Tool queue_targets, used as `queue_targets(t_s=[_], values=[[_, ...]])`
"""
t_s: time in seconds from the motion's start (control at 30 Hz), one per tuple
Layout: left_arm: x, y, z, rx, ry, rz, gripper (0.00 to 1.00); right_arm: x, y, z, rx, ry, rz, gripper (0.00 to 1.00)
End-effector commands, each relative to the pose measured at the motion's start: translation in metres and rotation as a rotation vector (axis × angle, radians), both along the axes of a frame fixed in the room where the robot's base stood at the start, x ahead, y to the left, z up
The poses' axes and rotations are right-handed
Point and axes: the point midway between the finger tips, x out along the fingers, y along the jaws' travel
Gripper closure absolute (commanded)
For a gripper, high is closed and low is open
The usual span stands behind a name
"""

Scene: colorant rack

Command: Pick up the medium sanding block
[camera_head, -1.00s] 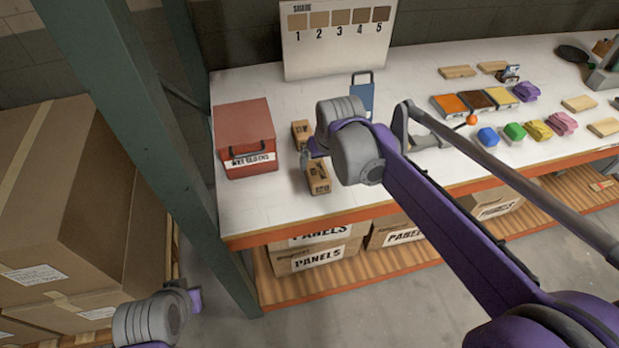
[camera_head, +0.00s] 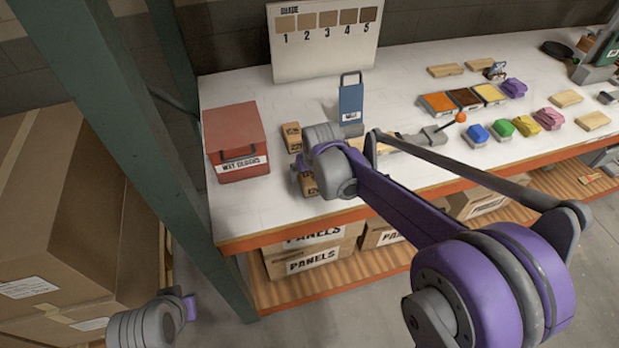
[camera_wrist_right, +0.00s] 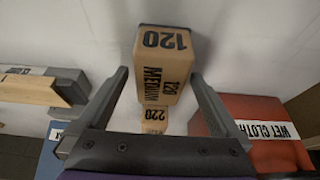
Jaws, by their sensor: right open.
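The medium sanding block (camera_wrist_right: 162,75) is a tan block with a dark grey end, printed "120 MEDIUM" in the right wrist view. In the head view it is the front block (camera_head: 309,186), partly hidden by my right arm. My right gripper (camera_wrist_right: 160,76) is open, with a finger on either side of the block in the picture; I see no contact. In the head view my right gripper (camera_head: 304,164) is mostly hidden over the blocks. My left gripper (camera_head: 190,306) barely shows at the lower left, its fingers not clear.
A block marked 220 (camera_head: 291,137) stands behind the medium one. A red wet cloths box (camera_head: 235,140) is on the left and a blue container (camera_head: 351,100) behind right.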

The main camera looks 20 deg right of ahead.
Motion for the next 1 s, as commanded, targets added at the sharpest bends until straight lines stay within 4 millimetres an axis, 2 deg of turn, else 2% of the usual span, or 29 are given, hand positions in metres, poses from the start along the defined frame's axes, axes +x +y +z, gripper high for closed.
queue_targets(t_s=[0.77, 1.0], values=[[-0.0018, 0.0000, -0.0048, 0.000, 0.003, 0.000, 1.00, -0.0001, 0.0000, -0.0046, 0.000, 0.000, 0.000, 0.00], [-0.0018, 0.0000, -0.0048, 0.000, 0.003, 0.000, 1.00, -0.0001, 0.0000, -0.0046, 0.000, 0.000, 0.000, 0.43]])
